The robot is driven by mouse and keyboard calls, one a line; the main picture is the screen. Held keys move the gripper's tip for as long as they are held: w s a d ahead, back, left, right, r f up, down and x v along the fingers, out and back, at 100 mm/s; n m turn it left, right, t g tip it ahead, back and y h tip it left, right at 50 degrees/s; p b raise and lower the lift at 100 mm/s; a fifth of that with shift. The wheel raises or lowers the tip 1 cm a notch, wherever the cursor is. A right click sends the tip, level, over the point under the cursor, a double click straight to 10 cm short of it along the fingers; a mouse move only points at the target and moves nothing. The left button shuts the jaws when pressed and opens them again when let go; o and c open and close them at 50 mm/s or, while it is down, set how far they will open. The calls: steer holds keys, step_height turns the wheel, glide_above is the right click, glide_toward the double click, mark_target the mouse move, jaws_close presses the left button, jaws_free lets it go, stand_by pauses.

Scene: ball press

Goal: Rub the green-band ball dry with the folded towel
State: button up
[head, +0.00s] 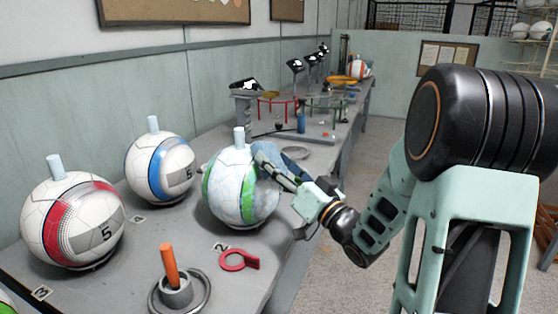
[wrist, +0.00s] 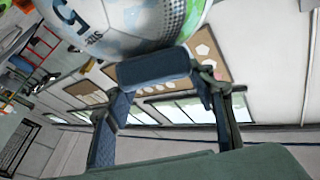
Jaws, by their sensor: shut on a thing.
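The green-band ball (head: 240,192) sits on the bench in the head view, with a pale bluish sheen over its white panels. My gripper (head: 270,163) is at the ball's upper right side. It is shut on the folded towel (wrist: 153,70), a dark blue pad spanning the fingers in the wrist view. The towel lies against or very close to the ball; I cannot tell whether it touches. In the head view the towel is partly hidden by the fingers.
A blue-band ball (head: 160,168) and a red-band ball (head: 72,218) stand to the left on the bench. In front are an orange-handled tool (head: 170,268) in a ring holder and a red ring (head: 238,260). Stands and a blue bottle (head: 301,123) are behind.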

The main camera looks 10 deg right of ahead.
steer(key=shift+s+a, duration=0.2)
steer(key=shift+s, duration=0.05)
steer(key=shift+r, duration=0.1)
steer(key=s+d+r+p, duration=0.1)
steer(key=r, duration=0.1)
steer(key=s+d+r+p, duration=0.1)
steer(key=d+r+p, duration=0.1)
steer(key=shift+s+d+r+p, duration=0.15)
steer(key=shift+s+d+p, duration=0.05)
steer(key=shift+p, duration=0.1)
stand_by(0.6)
